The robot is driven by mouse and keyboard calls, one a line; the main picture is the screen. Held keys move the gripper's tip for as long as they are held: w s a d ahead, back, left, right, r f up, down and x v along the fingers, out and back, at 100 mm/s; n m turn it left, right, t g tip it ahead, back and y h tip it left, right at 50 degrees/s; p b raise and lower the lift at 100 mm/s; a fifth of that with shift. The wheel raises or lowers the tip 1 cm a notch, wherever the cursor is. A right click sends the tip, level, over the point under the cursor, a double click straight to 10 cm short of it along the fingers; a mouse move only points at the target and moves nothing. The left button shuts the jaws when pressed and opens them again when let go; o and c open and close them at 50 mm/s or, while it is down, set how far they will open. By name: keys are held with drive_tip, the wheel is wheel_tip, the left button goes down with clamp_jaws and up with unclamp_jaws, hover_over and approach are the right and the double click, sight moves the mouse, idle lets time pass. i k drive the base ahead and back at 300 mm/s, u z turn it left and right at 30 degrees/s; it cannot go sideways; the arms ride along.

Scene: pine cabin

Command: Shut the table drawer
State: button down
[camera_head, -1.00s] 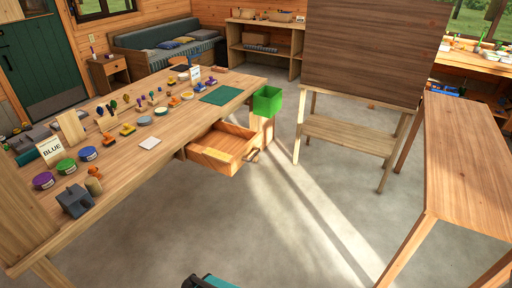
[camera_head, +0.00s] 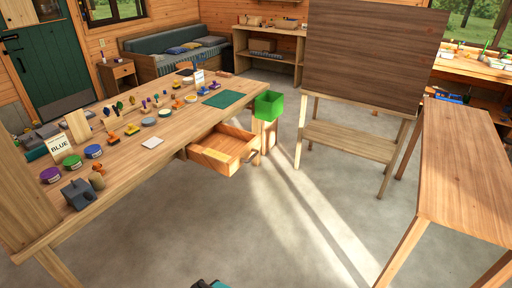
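The table drawer (camera_head: 222,151) is pulled out from under the long wooden table (camera_head: 163,166), on its right side. It is made of light wood, and a yellowish strip lies in it or along its near side. A handle (camera_head: 251,157) shows on its front. A small dark and teal part of my own body (camera_head: 209,284) shows at the bottom edge. I cannot make out my gripper in this view.
A green bin (camera_head: 268,106) stands at the table's far right corner, close to the drawer. A large brown board on a stand (camera_head: 372,62) and a side table (camera_head: 465,165) are on the right. Jars, stamps and a "BLUE" sign (camera_head: 60,146) crowd the tabletop. The floor before the drawer is clear.

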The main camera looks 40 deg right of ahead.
sight(223, 148)
drive_tip(key=z, duration=0.1)
drive_tip(key=i, duration=0.95)
drive_tip(key=u, duration=0.05)
